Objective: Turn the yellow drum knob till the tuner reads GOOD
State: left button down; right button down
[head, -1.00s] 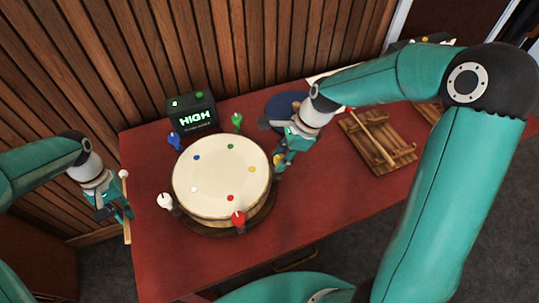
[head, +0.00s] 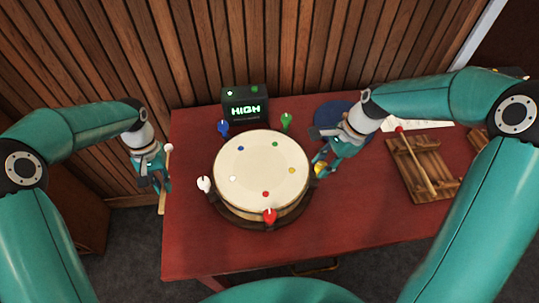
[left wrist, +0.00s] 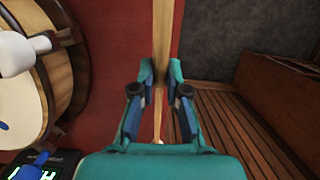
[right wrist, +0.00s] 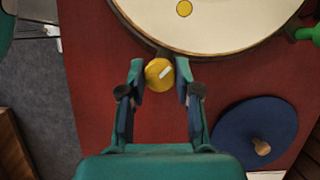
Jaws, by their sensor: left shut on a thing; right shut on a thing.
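The drum (head: 262,165) stands on the red table, with a pale head marked with coloured dots. The yellow drum knob (right wrist: 160,73) sits at its right rim, with a white line on its face. My right gripper (head: 318,166) is shut on the yellow knob; its fingers (right wrist: 161,80) flank it in the right wrist view. The tuner (head: 245,107), a dark box behind the drum, reads HIGH in green. My left gripper (head: 157,184) is shut on a wooden drumstick (head: 162,203) with a pale tip, left of the table edge.
White (head: 204,184), red (head: 270,216), blue (head: 223,127) and green (head: 286,120) knobs ring the drum. A blue disc (right wrist: 256,133) lies behind my right gripper. A wooden rack (head: 416,165) with a red-tipped stick is at right. The table's front is clear.

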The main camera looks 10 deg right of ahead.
jog(key=shift+w+n+g, duration=0.15)
jog(key=shift+n+g, duration=0.15)
jog(key=shift+n, duration=0.6)
jog(key=shift+r, duration=0.1)
jog(key=c, duration=0.8)
grip_release()
jog(key=v, duration=1.1)
jog(key=shift+w+d+r, duration=0.1)
jog(key=shift+d+r, duration=0.1)
jog(key=shift+r, duration=0.15)
